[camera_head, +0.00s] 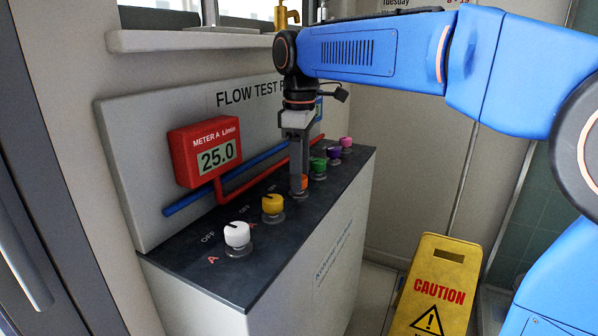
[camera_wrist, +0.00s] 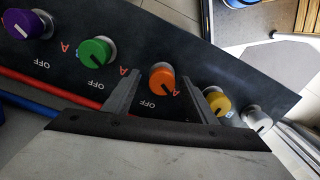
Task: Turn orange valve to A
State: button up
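The orange valve (camera_wrist: 161,77) is a round knob on a grey base. In the head view my gripper (camera_head: 298,188) points down at the orange valve (camera_head: 304,182), which is partly hidden behind a finger.
White (camera_head: 237,234) and yellow (camera_head: 272,204) knobs stand nearer, with green (camera_head: 318,165), purple (camera_head: 334,153) and pink (camera_head: 346,142) knobs beyond on the dark bench top (camera_head: 205,262). A red meter (camera_head: 207,152) reads 25.0. A yellow caution sign (camera_head: 433,290) stands on the floor at right.

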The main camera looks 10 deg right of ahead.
notch_tip(320, 180, up, 18)
jog(key=shift+f, duration=0.25)
dwell(0.6)
jog(key=s+d+f+m+t, duration=0.2)
jog(key=s+d+f+m, duration=0.5)
jog(key=s+d+f, duration=0.6)
jog(key=s+d+f+m+t, duration=0.1)
jog(key=s+f, duration=0.3)
jog(key=f, duration=0.4)
jog(key=s+d+f+m+t, duration=0.1)
jog(key=s+d+f+m, duration=0.2)
jog(key=f, duration=0.5)
jog(key=s+d+f+m, duration=0.2)
jog(key=s+f, duration=0.3)
jog(key=f, duration=0.3)
jog(key=shift+s+f+m+t, duration=0.15)
jog(key=shift+s+m+t, duration=0.1)
jog(key=shift+m+t, duration=0.2)
